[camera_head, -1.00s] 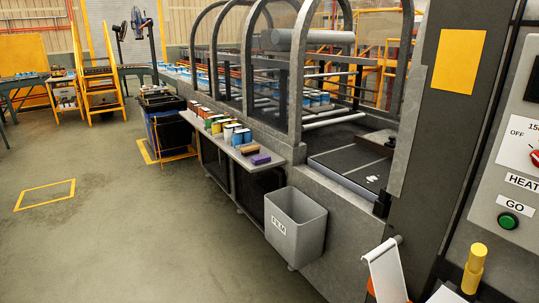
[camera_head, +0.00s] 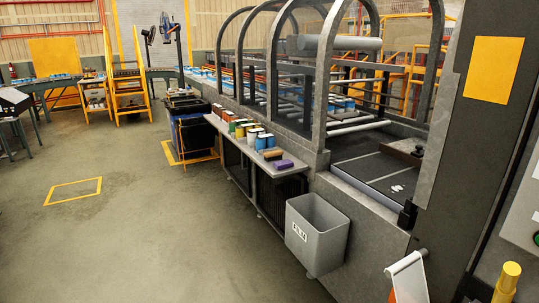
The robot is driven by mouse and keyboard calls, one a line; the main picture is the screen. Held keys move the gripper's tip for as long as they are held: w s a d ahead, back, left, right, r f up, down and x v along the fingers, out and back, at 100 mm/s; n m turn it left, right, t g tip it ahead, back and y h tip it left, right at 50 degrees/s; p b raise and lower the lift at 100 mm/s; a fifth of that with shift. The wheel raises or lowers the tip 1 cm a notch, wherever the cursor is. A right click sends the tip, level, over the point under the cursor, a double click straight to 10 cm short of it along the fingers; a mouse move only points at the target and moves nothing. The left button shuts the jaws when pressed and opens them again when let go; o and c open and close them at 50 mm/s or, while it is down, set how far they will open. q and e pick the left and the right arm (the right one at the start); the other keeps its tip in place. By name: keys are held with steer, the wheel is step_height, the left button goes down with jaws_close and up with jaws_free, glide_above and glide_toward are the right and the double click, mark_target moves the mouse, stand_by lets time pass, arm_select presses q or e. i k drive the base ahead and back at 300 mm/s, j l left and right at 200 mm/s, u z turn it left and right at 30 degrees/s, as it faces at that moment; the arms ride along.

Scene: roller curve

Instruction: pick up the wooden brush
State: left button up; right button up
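A small brown block (camera_head: 273,154) lies on the narrow shelf (camera_head: 236,153) along the machine's side. It may be the wooden brush, but its bristles cannot be made out at this distance. A purple block (camera_head: 283,165) lies beside it at the shelf's near end. Several coloured cans (camera_head: 262,142) stand just behind it. A brown piece with a dark knob (camera_head: 403,150) sits on the machine's near end, and I cannot tell what it is. Neither of my grippers is in view.
A grey bin marked FILM (camera_head: 318,235) hangs at the machine's near side, below and right of the shelf. Dark crates (camera_head: 190,120) stand beyond the shelf. A white sheet on a roller (camera_head: 408,277) is at lower right. The floor to the left is open.

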mark_target(270, 156)
steer(key=i+j+u, duration=0.4)
steer(key=i, duration=0.35)
steer(key=i+u, duration=0.45)
steer(key=i, duration=0.35)
steer(key=i+z, duration=0.15)
steer(key=i, duration=0.25)
steer(key=i+j+z, duration=0.2)
steer(key=i, duration=0.25)
steer(key=i+j+z, duration=0.15)
steer(key=i, duration=0.25)
steer(key=i+j+z, duration=0.2)
steer(key=i, duration=0.2)
